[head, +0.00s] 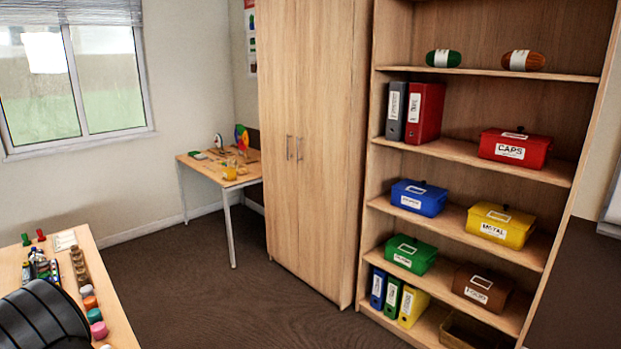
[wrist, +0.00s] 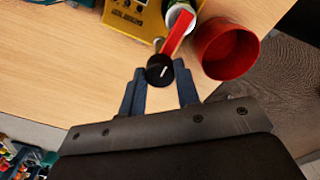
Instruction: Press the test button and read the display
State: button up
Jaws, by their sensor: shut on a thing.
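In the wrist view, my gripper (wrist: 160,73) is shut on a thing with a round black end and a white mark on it. A red, bar-like part (wrist: 177,32) stretches up and right from the black end; I cannot tell if they are one piece. A yellow box (wrist: 121,26) with dark lettering stands at the top, cut off by the frame edge; it may be the tester. No display or test button can be made out. The gripper is apart from the yellow box.
A red open cup (wrist: 228,50) stands right of the red part, and a white and green round thing (wrist: 180,18) behind it. Bare wooden table (wrist: 60,75) lies left. The head view shows a shelf (head: 470,158) with coloured boxes, a cupboard (head: 310,120) and a far table (head: 215,177).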

jog(key=o, duration=0.4)
jog(key=c, duration=0.4)
